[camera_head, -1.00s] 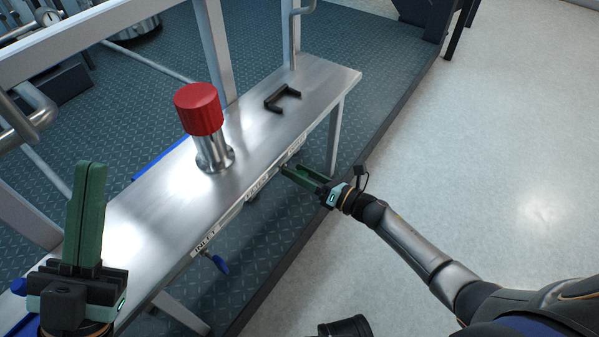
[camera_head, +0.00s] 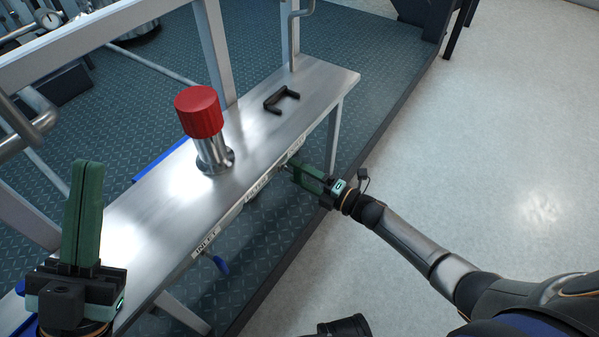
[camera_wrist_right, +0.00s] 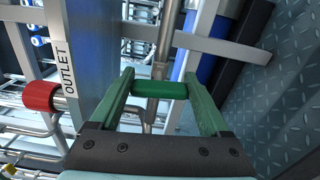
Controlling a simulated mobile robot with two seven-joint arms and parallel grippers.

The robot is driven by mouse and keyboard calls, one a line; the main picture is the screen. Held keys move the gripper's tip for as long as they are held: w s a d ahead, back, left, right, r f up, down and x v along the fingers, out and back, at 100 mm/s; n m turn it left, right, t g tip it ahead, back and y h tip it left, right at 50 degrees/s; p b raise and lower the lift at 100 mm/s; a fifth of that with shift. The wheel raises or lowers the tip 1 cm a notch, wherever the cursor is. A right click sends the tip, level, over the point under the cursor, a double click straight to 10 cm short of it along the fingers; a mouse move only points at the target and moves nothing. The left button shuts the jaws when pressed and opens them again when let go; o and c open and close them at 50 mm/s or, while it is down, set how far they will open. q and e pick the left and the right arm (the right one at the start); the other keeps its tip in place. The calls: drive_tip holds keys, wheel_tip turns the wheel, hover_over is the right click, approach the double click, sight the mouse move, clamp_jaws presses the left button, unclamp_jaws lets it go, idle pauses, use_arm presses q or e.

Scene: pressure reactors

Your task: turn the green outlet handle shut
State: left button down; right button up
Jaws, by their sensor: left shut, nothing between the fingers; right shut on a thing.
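The green outlet handle (camera_wrist_right: 160,88) is a short bar on a metal stem, seen in the right wrist view. It lies crosswise between the two green fingers of my right gripper (camera_wrist_right: 160,92), which is shut on it. In the head view my right gripper (camera_head: 299,173) is at the front edge of the bench, and the handle is hard to make out there among the green fingers. The OUTLET label (camera_wrist_right: 65,72) is left of the handle in the wrist view. My left gripper (camera_head: 83,213) points up, shut and empty, at the lower left.
A red-capped cylinder (camera_head: 199,111) stands on the steel bench (camera_head: 160,215). A black bracket (camera_head: 281,98) lies further back. A blue handle (camera_head: 221,265) hangs below the INLET label (camera_head: 206,242). The pale floor at right is open.

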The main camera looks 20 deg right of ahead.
use_arm(q)
drive_tip(key=shift+r, duration=0.15)
use_arm(e)
drive_tip(key=shift+s+m, duration=0.1)
drive_tip(key=shift+m, duration=0.5)
drive_tip(key=o, duration=1.2)
use_arm(q)
drive_tip(key=r+p, duration=0.3)
drive_tip(key=shift+a+m, duration=0.2)
drive_tip(key=shift+m, duration=0.1)
use_arm(e)
drive_tip(key=v, duration=1.2)
drive_tip(key=shift+s+d, duration=0.15)
drive_tip(key=shift+d, duration=0.05)
